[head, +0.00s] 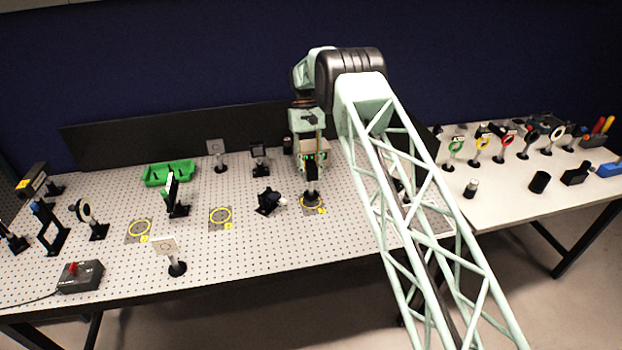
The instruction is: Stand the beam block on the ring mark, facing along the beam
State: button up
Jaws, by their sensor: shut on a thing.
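My gripper (312,170) points straight down over the right part of the perforated table and is shut on a dark post-mounted piece, which I take for the beam block (312,190). Its upper part is hidden by the fingers. The piece looks upright, with its base over the yellow ring mark (322,211) and covering much of it. I cannot tell whether the base touches the table or which way the piece faces.
A black angled mount (268,201) stands close left of the gripper. A dark post mount (260,158) and a sign marked C (216,155) stand behind. A green tray (168,173) is at the back left. The side table (510,195) holds several coloured ring mounts.

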aim_at(309, 160)
jog(key=shift+f+p, duration=0.3)
jog(key=shift+f, duration=1.3)
jog(key=o, duration=1.1)
jog(key=shift+b+v, duration=0.5)
jog(key=shift+v, duration=5)
jog(key=shift+w+a+r, duration=0.1)
jog(key=shift+w+r, duration=0.15)
jog(key=shift+r, duration=0.25)
jog(key=shift+r, duration=0.2)
